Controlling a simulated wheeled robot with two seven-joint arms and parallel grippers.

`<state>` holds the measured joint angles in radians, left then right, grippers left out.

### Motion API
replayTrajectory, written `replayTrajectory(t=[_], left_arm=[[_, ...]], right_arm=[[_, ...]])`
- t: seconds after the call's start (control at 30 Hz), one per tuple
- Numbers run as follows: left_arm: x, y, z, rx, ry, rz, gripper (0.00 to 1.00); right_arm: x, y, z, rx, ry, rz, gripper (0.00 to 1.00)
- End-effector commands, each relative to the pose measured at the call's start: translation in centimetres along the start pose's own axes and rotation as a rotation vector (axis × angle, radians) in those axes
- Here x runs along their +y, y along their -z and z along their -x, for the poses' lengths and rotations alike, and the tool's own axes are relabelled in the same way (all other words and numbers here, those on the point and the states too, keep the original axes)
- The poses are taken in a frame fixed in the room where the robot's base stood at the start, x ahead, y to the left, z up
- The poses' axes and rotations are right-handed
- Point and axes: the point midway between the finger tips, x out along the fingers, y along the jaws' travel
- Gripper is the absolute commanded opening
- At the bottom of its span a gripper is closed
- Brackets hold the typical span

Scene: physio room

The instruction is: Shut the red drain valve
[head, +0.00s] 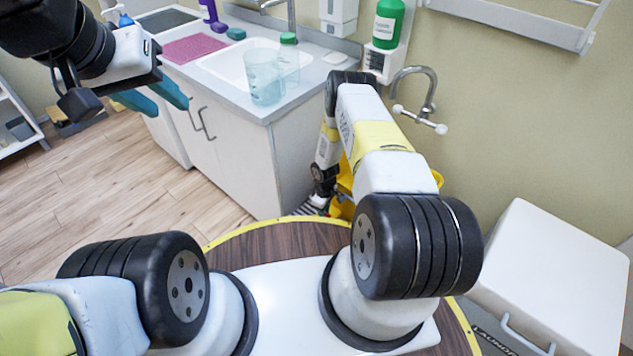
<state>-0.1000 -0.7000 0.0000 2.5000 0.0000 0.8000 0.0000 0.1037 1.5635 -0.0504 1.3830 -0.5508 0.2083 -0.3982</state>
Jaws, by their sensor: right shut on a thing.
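My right arm reaches down past the sink cabinet's right side to a yellow object (346,178), mostly hidden behind the arm. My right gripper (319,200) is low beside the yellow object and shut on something. Its fingertips and what they hold are too small and covered to make out. I cannot pick out the red drain valve in this view. My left gripper (156,99), with teal fingers, is open and empty at the upper left, in front of the cabinet and well away from the yellow object.
A sink counter (255,108) holds a clear jug (264,78), a green-capped bottle (289,60) and a pink mat (194,48). A wall tap (430,90) is right of my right arm. A white lidded bin (555,275) stands at right. The wood floor at left is clear.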

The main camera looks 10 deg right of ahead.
Motion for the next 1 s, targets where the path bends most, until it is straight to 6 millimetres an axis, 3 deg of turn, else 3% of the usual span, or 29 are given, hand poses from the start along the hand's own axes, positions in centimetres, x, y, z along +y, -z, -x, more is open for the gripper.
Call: replayTrajectory(t=[0.17,0.2,0.3,0.67,1.0], left_arm=[[0.0,0.0,0.0,0.0,0.0,0.0,0.36],[0.0,0.0,0.0,0.0,0.0,0.0,0.36],[0.0,0.0,0.0,0.0,0.0,0.0,0.36],[0.0,0.0,0.0,0.0,0.0,0.0,0.36],[0.0,0.0,0.0,0.0,0.0,0.0,0.36]], right_arm=[[0.1,0.1,0.1,0.001,-0.002,0.004,0.0],[0.1,0.1,0.1,0.001,-0.002,0.004,0.22],[0.1,0.1,0.1,0.001,-0.002,0.003,0.4],[0.1,0.1,0.4,0.0,-0.001,0.001,0.4],[0.1,0.1,5.8,0.001,-0.002,0.002,0.4]])
